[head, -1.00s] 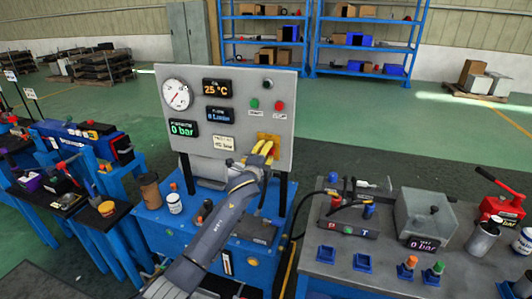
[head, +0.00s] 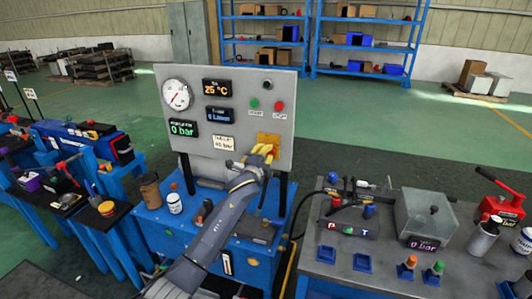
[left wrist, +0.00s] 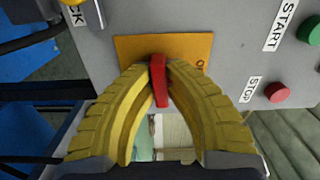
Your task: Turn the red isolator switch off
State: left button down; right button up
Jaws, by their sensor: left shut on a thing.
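The red isolator switch (left wrist: 158,80) shows in the left wrist view as a red handle on a yellow-orange plate (left wrist: 130,46). The plate also shows in the head view (head: 269,139), low on the right of the grey panel (head: 218,72). My left gripper (left wrist: 160,80) has its yellow fingers shut on the red handle, one on each side. In the head view my left gripper (head: 262,153) reaches up to the plate and hides the handle. The handle stands nearly upright in the wrist view, slightly tilted. My right gripper is not in view.
A green START button (head: 254,104) and a red STOP button (head: 279,106) sit above the plate. The panel displays read 25 °C and 0 bar. A brown cup (head: 150,191) and a white jar (head: 174,203) stand on the blue bench. A grey table (head: 390,262) with fittings is at right.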

pick_arm(q)
jog(key=n, duration=0.8)
jog(key=shift+n, duration=0.4)
jog(key=n, duration=0.4)
jog(key=shift+n, duration=2.1)
jog(key=c, duration=1.4)
grip_release()
jog(key=shift+c, duration=0.2)
jog(key=shift+o, duration=0.2)
jog(key=shift+s, duration=0.1)
